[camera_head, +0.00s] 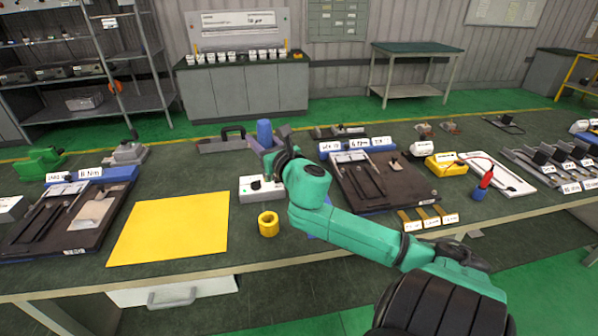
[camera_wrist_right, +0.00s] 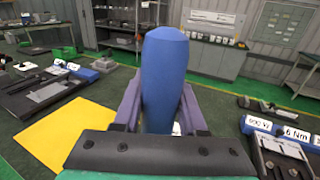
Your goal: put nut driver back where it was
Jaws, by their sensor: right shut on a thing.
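The nut driver, of which a thick blue handle (camera_head: 264,132) shows, is held upright in my right gripper (camera_head: 272,146). In the right wrist view the blue handle (camera_wrist_right: 164,75) stands between the two purple fingers, which close on it from both sides. Its lower end is hidden behind the gripper in both views. The gripper is above the middle of the workbench, behind a white box. A yellow hollow cylinder (camera_head: 268,225) stands on the bench nearer the front edge, apart from the gripper. My left gripper is not in view.
The white box (camera_head: 258,190) is close below my right gripper. A yellow mat (camera_head: 170,227) lies left. A dark fixture board (camera_head: 405,190) is right, with a red-and-blue tool (camera_head: 482,184) beyond it. A grey tray (camera_head: 222,146) is behind. Bare bench surrounds the yellow cylinder.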

